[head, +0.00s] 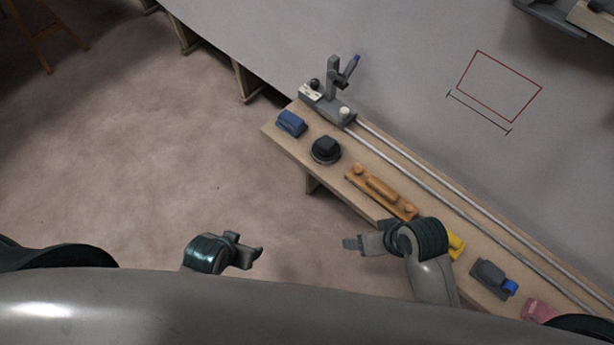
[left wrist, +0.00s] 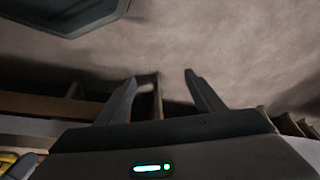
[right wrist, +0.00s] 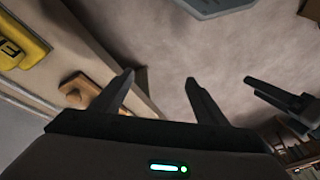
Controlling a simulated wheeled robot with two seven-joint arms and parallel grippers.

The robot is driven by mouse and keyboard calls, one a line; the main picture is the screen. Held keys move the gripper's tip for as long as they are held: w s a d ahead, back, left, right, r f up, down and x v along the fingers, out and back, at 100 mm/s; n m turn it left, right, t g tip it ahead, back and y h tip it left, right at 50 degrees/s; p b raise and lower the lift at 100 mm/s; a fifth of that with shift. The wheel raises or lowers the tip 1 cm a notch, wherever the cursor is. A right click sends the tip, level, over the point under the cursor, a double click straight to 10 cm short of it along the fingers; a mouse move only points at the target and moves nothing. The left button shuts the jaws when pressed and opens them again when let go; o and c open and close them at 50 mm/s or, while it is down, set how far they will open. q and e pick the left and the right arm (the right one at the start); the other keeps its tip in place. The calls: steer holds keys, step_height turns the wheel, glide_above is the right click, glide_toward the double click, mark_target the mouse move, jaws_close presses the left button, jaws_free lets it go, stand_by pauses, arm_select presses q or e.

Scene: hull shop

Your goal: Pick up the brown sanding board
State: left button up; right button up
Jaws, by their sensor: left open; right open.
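The brown sanding board (head: 381,190) lies on the wooden bench in the head view, a long flat board with a raised handle and a knob. It also shows in the right wrist view, partly cut off behind the gripper (right wrist: 97,94). My right gripper (head: 346,243) is open and empty, in front of the bench edge and a little below the board in the picture. My left gripper (head: 259,252) is open and empty over the floor, further left; its open fingers also show in the left wrist view (left wrist: 160,82).
The wooden bench (head: 283,141) runs diagonally and carries a blue block (head: 291,123), a round dark tool (head: 326,150), a yellow item (head: 455,245), a grey-blue tool (head: 493,278) and a pink block (head: 538,310). Two metal rails (head: 440,190) run along its back.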

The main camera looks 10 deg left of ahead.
steer(key=w+a+r+n+g, duration=0.2)
steer(key=w+a+r+n, duration=0.15)
steer(key=a, duration=0.25)
steer(key=w+a+r+n+g, duration=0.2)
steer(key=w+a+n, duration=0.15)
steer(key=a, duration=0.25)
arm_select(q)
steer(key=s+d+f+t, duration=0.1)
steer(key=d+f, duration=0.1)
steer(key=f, duration=1)
steer(key=s+d+f+t+h, duration=0.1)
steer(key=d+f+t, duration=0.1)
steer(key=f, duration=1.1)
steer(key=shift+f+m+h, duration=0.2)
steer(key=shift+m+h, duration=0.1)
arm_select(e)
steer(key=w+d+r+g+h, duration=0.1)
steer(key=w+d+r+h, duration=0.6)
steer(key=w+d, duration=0.3)
steer(key=shift+w+d+r, duration=0.35)
steer(key=shift+w+r, duration=0.3)
steer(key=shift+w, duration=0.4)
arm_select(q)
steer(key=shift+d, duration=0.1)
